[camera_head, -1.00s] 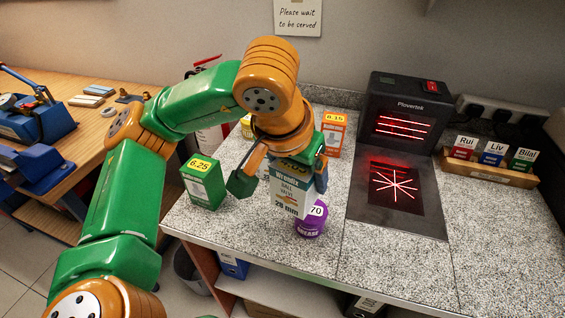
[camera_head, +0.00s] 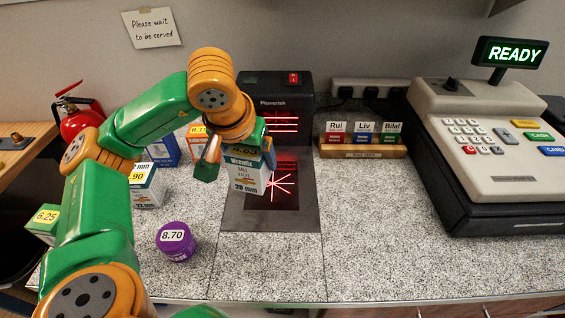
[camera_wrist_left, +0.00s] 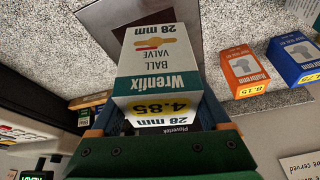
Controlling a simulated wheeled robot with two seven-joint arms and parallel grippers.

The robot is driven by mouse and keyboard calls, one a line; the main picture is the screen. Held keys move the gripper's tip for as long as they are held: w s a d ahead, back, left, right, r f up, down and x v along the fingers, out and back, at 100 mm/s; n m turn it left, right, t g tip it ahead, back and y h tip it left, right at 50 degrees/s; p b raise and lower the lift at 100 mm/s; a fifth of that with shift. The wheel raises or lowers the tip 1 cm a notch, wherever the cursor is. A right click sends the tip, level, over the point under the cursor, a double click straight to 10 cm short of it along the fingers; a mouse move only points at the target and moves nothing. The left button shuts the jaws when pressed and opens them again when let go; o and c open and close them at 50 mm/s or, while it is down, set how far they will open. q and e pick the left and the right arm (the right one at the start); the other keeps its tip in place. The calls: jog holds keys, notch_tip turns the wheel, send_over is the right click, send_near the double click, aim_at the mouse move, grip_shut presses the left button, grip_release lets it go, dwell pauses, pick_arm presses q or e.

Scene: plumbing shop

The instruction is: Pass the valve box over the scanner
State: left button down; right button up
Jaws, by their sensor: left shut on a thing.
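The valve box (camera_head: 243,174) is white and teal, marked Wrenfix ball valve 28 mm. My left gripper (camera_head: 232,150) is shut on it and holds it upright, in front of the left part of the scanner (camera_head: 289,99). In the left wrist view the box (camera_wrist_left: 157,58) sits between the fingers, with a yellow 4.85 label on its near end. The scanner has a black upright part and a flat plate (camera_head: 268,219) with red laser lines. The box hides part of the plate's glass; whether they touch is unclear. My right gripper is not in view.
A purple tub (camera_head: 176,241) stands front left. Several boxes, one white (camera_head: 147,187) and one green (camera_head: 43,222), stand left. A cash register (camera_head: 489,150) showing READY stands right, and a name-card holder (camera_head: 362,148) behind. The counter's front middle is clear.

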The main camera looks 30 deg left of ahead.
pick_arm(q)
jog(key=s+a+f+n+b, duration=0.1)
jog(key=a+f+b, duration=0.1)
jog(key=a, duration=0.4)
jog(key=s+a+f+n+b, duration=0.2)
jog(key=a+f, duration=0.1)
jog(key=a, duration=0.3)
jog(key=shift+y, duration=0.4)
jog(key=w+d+p, duration=0.1)
jog(key=w+d, duration=0.1)
jog(key=w+d+f+p, duration=0.1)
jog(key=w+d, duration=0.1)
jog(key=w+d+p, duration=0.1)
jog(key=w+d, duration=0.2)
jog(key=shift+d+f, duration=0.1)
jog(key=shift+f, duration=0.3)
jog(key=w+d+p, duration=0.1)
jog(key=w+d, duration=0.2)
jog(key=d, duration=0.1)
jog(key=w+d+p, duration=0.1)
jog(key=w+d, duration=0.1)
jog(key=d, duration=0.3)
jog(key=w+d+p, duration=0.1)
jog(key=w+d, duration=0.2)
jog(key=d, duration=0.2)
jog(key=shift+w+d+f, duration=0.1)
jog(key=shift+w, duration=0.2)
